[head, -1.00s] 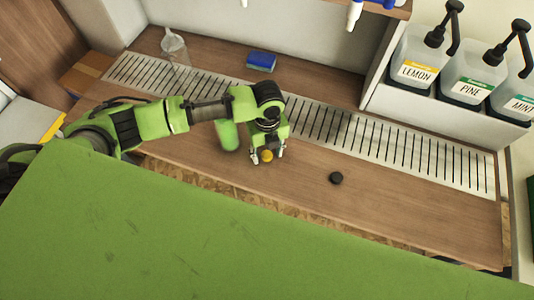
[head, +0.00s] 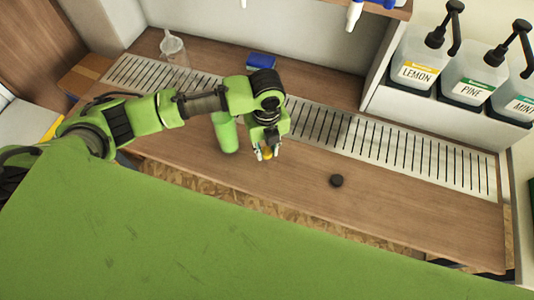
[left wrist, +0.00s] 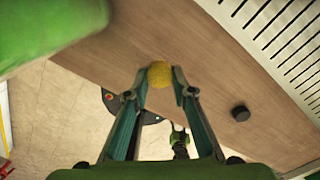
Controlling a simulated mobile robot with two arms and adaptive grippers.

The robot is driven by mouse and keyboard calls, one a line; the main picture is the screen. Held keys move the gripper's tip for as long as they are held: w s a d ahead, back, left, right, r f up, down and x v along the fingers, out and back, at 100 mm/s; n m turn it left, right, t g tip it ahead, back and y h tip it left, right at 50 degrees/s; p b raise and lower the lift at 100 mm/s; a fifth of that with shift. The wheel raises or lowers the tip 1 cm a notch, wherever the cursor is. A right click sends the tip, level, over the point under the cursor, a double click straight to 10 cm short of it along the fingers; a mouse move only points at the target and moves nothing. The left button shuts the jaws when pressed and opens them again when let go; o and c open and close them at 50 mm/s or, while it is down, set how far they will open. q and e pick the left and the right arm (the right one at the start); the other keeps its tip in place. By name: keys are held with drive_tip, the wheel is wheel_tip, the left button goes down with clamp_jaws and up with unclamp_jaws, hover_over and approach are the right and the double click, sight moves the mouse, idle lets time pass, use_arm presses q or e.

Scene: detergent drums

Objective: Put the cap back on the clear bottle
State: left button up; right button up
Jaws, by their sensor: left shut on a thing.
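My left gripper (head: 266,153) is shut on a small yellow cap (head: 267,152), above the front part of the wooden counter. In the left wrist view the yellow cap (left wrist: 160,74) sits between the fingertips (left wrist: 161,78). The clear bottle (head: 174,50) stands at the back left of the counter, well left of the gripper; its details are hard to make out. A black cap (head: 336,181) lies on the counter to the right of the gripper, and it also shows in the left wrist view (left wrist: 240,113). My right gripper is not seen.
A green bottle (head: 225,133) stands just left of my left gripper, partly behind the arm. A blue sponge (head: 261,62) lies at the back. A slotted metal grate (head: 390,148) runs along the counter. Labelled pump bottles (head: 420,60) stand at the right. The counter's right front is clear.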

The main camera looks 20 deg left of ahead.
use_arm(q)
drive_tip(key=s+r, duration=0.9)
drive_tip(key=s, duration=0.4)
drive_tip(key=shift+s+d+b, duration=0.3)
drive_tip(key=shift+b, duration=0.15)
drive_tip(key=shift+w, duration=0.1)
drive_tip(key=w+a+r+n, duration=0.3)
drive_tip(key=r+n, duration=0.2)
drive_tip(key=n, duration=0.9)
drive_tip(key=w+a+r+n, duration=0.3)
drive_tip(key=r+n, duration=0.3)
drive_tip(key=n, duration=0.8)
drive_tip(key=shift+a+n, duration=0.25)
drive_tip(key=shift+n, duration=0.05)
